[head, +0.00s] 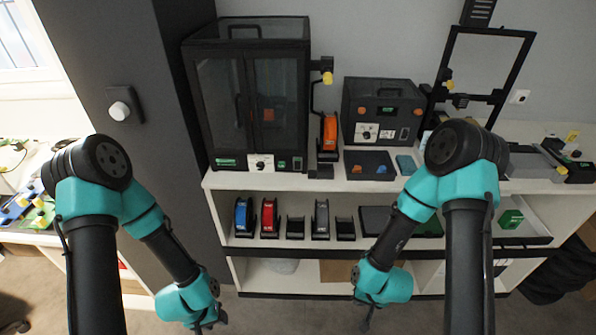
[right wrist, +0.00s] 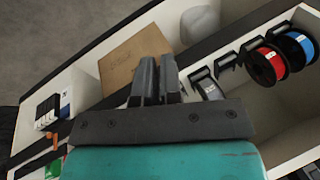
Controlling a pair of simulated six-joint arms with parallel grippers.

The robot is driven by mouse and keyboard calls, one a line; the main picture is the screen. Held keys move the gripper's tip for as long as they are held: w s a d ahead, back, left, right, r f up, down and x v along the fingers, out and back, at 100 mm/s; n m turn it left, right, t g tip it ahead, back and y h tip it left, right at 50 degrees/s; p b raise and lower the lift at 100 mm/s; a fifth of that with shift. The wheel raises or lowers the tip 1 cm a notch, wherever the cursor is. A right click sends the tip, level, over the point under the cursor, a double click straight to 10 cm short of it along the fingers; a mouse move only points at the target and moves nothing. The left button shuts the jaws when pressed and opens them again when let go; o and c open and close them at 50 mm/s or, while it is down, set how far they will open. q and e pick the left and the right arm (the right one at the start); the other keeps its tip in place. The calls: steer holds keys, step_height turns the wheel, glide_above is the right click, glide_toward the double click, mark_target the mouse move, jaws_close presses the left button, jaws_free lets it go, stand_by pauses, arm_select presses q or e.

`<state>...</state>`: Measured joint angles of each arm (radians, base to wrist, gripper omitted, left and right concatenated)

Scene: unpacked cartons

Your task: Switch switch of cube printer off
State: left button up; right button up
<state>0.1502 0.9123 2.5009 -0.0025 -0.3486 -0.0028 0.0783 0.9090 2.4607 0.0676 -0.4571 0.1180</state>
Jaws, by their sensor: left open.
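Two box-shaped printers stand on the white shelf top in the head view: a tall black one with glass doors (head: 250,95) and a smaller, squat black one (head: 382,108). I cannot tell for certain which is the cube printer. The tall one has a dial switch (head: 261,163) on its lower front; the squat one has a dial switch (head: 367,132) on its front. Switch positions are too small to read. My left gripper (head: 208,325) is open and empty, low in front of the shelf. My right gripper (head: 369,317) hangs low too; in the right wrist view its fingers (right wrist: 156,80) look closed together and empty.
An open-frame printer (head: 488,75) stands at the right. Red and blue spools (head: 268,217) and black holders line the middle shelf. A cardboard box (right wrist: 132,66) sits on the lower shelf. The floor ahead is clear.

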mark_target(297, 168)
steer(key=w+a+r+m+t, duration=0.1)
steer(key=w, duration=0.2)
steer(key=w+a+r+m+t, duration=0.1)
steer(key=w, duration=0.2)
steer(key=w+a+r+m+t, duration=0.1)
steer(key=w+a+r+t, duration=0.1)
steer(key=w, duration=0.1)
steer(key=shift+a+m+h, duration=0.1)
steer(key=shift+m+h, duration=0.2)
steer(key=shift+h, duration=0.1)
jaws_close()
steer(key=w+a+r+m+t+h, duration=0.2)
steer(key=w+a+r+m+t, duration=0.3)
steer(key=r, duration=0.5)
steer(key=w+a+r+m+t+h, duration=0.2)
steer(key=w+a+r+m+t, duration=0.3)
steer(key=a+r, duration=0.4)
steer(key=shift+w+a+r+m, duration=0.15)
steer(key=shift+w+r+m, duration=0.4)
steer(key=shift+r+m, duration=0.4)
steer(key=w, duration=0.4)
steer(key=w+f, duration=0.1)
steer(key=w, duration=0.4)
steer(key=w+d+f, duration=0.1)
steer(key=w, duration=0.3)
steer(key=shift+w, duration=0.4)
steer(key=shift+a, duration=0.1)
